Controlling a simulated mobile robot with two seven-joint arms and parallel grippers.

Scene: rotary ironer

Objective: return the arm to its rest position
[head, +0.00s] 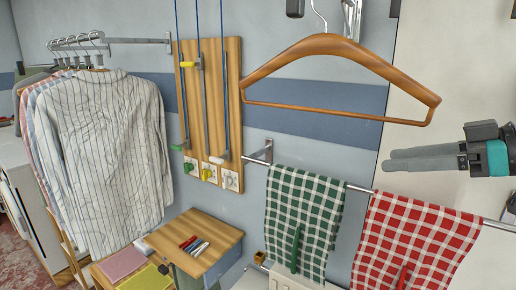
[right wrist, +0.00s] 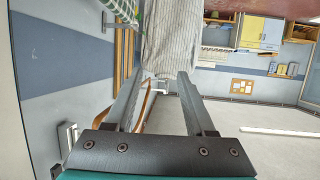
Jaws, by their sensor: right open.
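My right gripper (head: 389,159) is at the right of the head view, pointing left, with its grey fingers apart and nothing seen between them. It is below and to the right of a wooden hanger (head: 340,47) on a metal hook, and apart from it in the picture. In the right wrist view the two fingers (right wrist: 158,77) stand spread. A curved brown piece, likely the hanger, shows behind them there. My left gripper is not in view.
A green checked cloth (head: 303,215) and a red checked cloth (head: 415,245) hang on a rail below the gripper. Striped shirts (head: 100,150) hang on a rack at left. A wooden board (head: 233,75) with cords is on the wall. A small wooden table (head: 222,236) stands below.

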